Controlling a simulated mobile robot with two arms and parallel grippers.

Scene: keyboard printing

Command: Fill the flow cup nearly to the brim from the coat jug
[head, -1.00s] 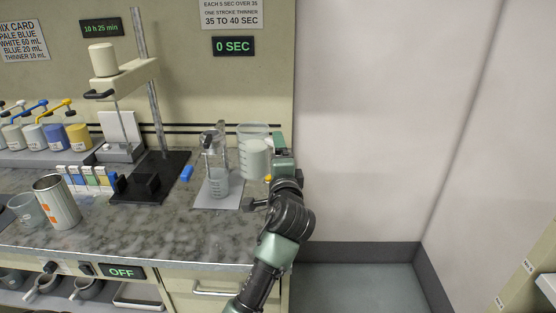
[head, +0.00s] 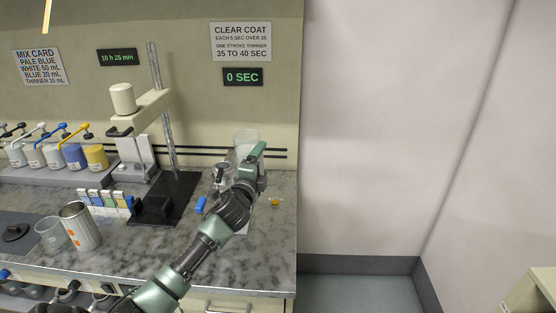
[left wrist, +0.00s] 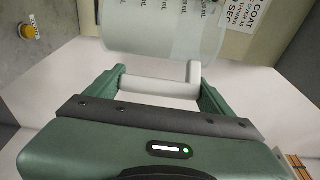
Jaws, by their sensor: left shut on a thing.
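The coat jug (head: 246,138) is a translucent tapered cup, its lower part hidden behind my left gripper in the head view. In the left wrist view the jug (left wrist: 165,28) shows mL marks, and its white handle (left wrist: 160,87) lies between my fingers (left wrist: 160,90). My left gripper (head: 252,165) is shut on that handle. The flow cup's stand with clear glass (head: 221,174) is just left of the gripper, largely covered by my arm; the flow cup cannot be made out clearly. My right gripper is not in view.
A timer (head: 243,76) reads 0 SEC. A black-based mixer stand (head: 160,207) and blue clip (head: 200,205) are left of the gripper. A steel cup (head: 82,228) stands further left. A yellow button (head: 275,202) is on the counter to the right.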

